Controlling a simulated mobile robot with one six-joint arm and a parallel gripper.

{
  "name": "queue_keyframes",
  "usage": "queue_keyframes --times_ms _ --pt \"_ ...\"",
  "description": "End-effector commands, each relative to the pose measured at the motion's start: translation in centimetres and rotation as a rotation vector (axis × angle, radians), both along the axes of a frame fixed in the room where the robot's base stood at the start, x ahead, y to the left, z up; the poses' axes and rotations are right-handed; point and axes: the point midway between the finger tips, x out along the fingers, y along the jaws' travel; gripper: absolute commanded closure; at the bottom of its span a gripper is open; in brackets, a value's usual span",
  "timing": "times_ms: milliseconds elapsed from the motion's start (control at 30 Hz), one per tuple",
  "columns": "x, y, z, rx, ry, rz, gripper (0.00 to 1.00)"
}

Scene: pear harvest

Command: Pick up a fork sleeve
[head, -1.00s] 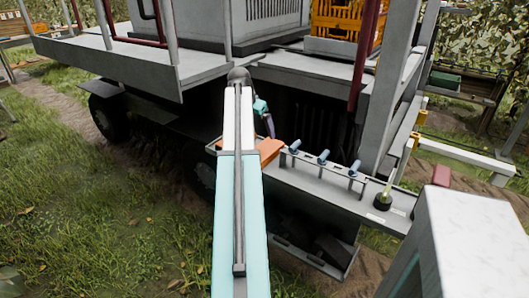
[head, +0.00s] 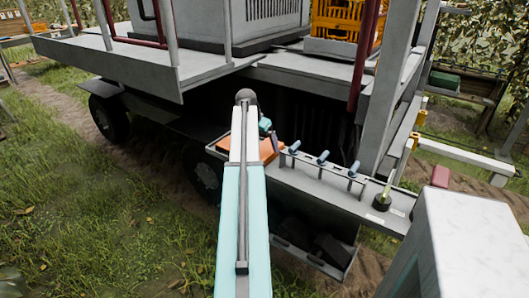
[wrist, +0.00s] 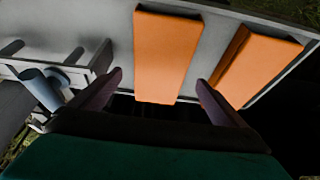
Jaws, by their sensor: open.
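Two orange, flat, box-like pieces, which look like the fork sleeves, lie side by side on a grey shelf. In the wrist view one sleeve (wrist: 168,55) is central and the other sleeve (wrist: 255,65) is to its right, tilted in the picture. My gripper (wrist: 158,78) is open, with its two dark fingers to either side of the central sleeve's near end. Nothing is held. I cannot tell whether the fingers touch it. In the head view the orange (head: 270,149) is partly hidden by my arm, and the gripper mostly so.
The grey shelf (head: 335,190) carries a rack of blue-handled pieces (head: 323,157) to the right of the sleeves. A small dark pot with a stick (head: 382,198) stands further right. A grey post (head: 388,90) and the platform deck (head: 130,55) rise behind.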

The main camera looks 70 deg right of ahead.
Motion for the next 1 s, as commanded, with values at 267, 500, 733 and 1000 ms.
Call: queue_keyframes --times_ms 267,500,733,1000 --pt "0.0 0.0 0.0 0.0 0.0 0.0 0.05" --pt "-0.1 -0.3 -0.8 0.001 0.001 0.0 0.05" --pt "-0.3 -1.0 -2.9 0.001 0.001 0.0 0.05" --pt "-0.5 -1.7 -4.8 0.0 0.0 -0.001 0.05"
